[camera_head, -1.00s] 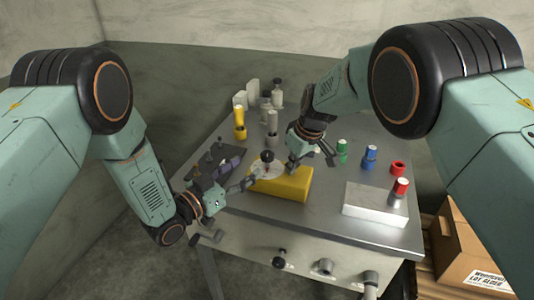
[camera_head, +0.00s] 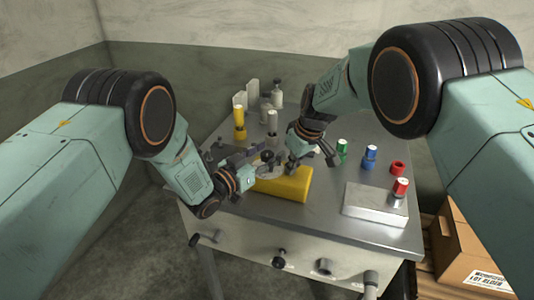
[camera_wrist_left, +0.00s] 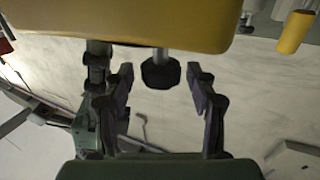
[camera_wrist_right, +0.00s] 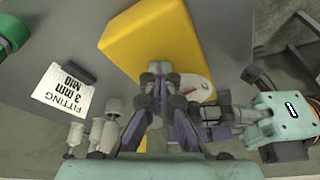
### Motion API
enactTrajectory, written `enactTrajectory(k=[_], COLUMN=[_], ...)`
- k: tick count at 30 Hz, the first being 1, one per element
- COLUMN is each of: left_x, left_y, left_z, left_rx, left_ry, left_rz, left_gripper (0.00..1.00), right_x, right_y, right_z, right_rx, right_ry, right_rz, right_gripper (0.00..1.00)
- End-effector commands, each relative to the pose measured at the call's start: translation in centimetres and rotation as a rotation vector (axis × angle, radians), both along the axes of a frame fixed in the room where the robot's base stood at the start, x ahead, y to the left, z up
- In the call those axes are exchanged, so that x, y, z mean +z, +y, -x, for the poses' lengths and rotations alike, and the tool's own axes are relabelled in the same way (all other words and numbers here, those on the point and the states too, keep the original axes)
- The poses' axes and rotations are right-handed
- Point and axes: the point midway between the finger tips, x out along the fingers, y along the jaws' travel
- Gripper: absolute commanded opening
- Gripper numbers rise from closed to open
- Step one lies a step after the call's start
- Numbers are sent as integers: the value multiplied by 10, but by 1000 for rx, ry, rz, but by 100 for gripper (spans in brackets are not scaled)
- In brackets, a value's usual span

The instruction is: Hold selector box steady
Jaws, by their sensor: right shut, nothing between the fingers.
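The yellow selector box (camera_head: 290,188) sits on the grey bench. It has a pale round dial plate (camera_wrist_right: 196,88) with a red mark and a black knob (camera_head: 267,156) on a shaft. In the left wrist view the box (camera_wrist_left: 140,22) fills the top, and the knob (camera_wrist_left: 160,74) shows between my fingers. My left gripper (camera_wrist_left: 155,82) is open around the knob, with gaps on both sides. In the head view my left gripper (camera_head: 265,166) is at the box's left end. My right gripper (camera_wrist_right: 158,68) is shut and empty at the box's back edge; contact is unclear.
Yellow and grey cylinders (camera_head: 239,125) stand behind the box. Green, blue and red parts (camera_head: 370,156) stand on the right, near a pale block (camera_head: 375,201) with a red-topped piece. A label card (camera_wrist_right: 62,88) lies on the bench. A cardboard box (camera_head: 470,245) stands beside the bench.

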Motion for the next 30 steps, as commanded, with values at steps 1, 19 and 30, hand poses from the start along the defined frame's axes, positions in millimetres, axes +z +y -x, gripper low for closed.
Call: enactTrajectory(k=[1,19,30], left_x=[-1,-1,-1], left_y=[0,-1,-4], left_z=[0,1,1], left_rx=[0,-3,120], left_ry=[0,0,1], left_rz=[0,0,1], left_gripper=[52,2,2], right_x=[-9,-9,-9], right_y=[-1,-1,0], right_z=[6,6,6], right_rx=[1,1,1], right_ry=[19,18,18], right_rz=[3,3,3], right_gripper=[0,0,0])
